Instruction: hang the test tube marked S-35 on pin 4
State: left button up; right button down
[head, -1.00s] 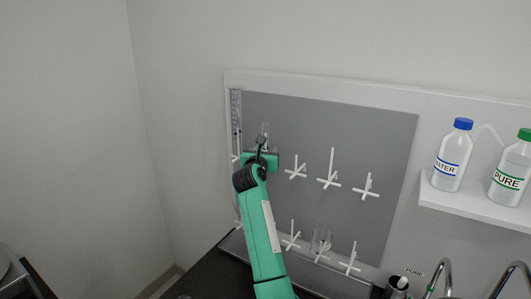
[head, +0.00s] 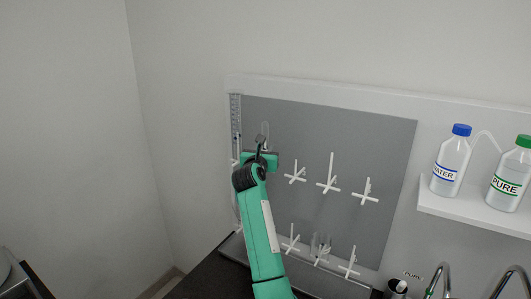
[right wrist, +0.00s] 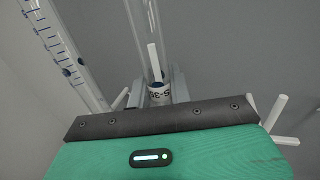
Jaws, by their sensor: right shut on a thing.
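My right gripper (head: 262,150) is at the upper left of the grey pegboard (head: 330,130), shut on a clear test tube (head: 265,130). White pins stand in two rows, including upper ones (head: 330,180) and lower ones (head: 291,240). Pin numbers are not readable. My left gripper is not in view.
A graduated glass tube (right wrist: 60,40) hangs left of the held tube. A clear vessel (head: 318,243) is on a lower pin. A shelf (head: 470,213) at right holds WATER (head: 450,163) and PURE (head: 511,178) bottles. Taps stand below it.

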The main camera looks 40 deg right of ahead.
aim_at(264, 124)
notch_tip(264, 124, up, 9)
jog(key=p, duration=0.5)
jog(key=shift+p, duration=0.4)
jog(key=shift+r, duration=1.15)
jog(key=shift+s+a, duration=0.1)
